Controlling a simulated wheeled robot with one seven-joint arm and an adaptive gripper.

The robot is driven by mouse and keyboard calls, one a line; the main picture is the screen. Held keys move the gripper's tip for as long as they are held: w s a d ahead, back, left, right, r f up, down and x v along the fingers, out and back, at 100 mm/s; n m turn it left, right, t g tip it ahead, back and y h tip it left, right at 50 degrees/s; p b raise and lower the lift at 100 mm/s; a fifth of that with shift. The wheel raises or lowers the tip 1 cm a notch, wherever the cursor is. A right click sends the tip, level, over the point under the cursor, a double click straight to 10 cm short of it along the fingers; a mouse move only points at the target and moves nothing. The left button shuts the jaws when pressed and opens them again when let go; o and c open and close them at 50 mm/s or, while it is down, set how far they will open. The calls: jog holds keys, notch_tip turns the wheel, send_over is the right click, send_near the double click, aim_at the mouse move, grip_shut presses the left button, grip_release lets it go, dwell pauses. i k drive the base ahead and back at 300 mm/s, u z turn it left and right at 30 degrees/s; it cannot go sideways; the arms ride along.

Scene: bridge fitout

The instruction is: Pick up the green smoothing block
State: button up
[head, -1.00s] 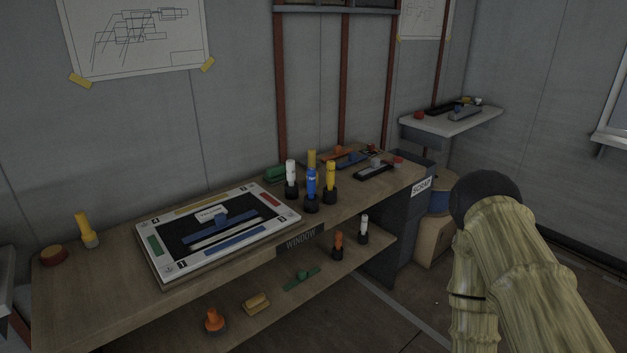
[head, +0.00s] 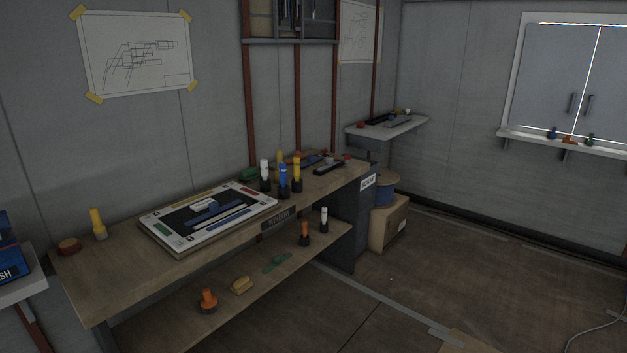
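My gripper is not in view.
The floor (head: 470,265) at right is open.

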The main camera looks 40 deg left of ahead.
aim_at(249, 174)
jog(key=z, duration=0.15)
jog(key=i, duration=0.6)
jog(key=u, duration=0.4)
jog(key=i, duration=1.6)
jog(key=u, duration=1.85)
jog(key=i, duration=0.95)
jog(key=u, duration=0.95)
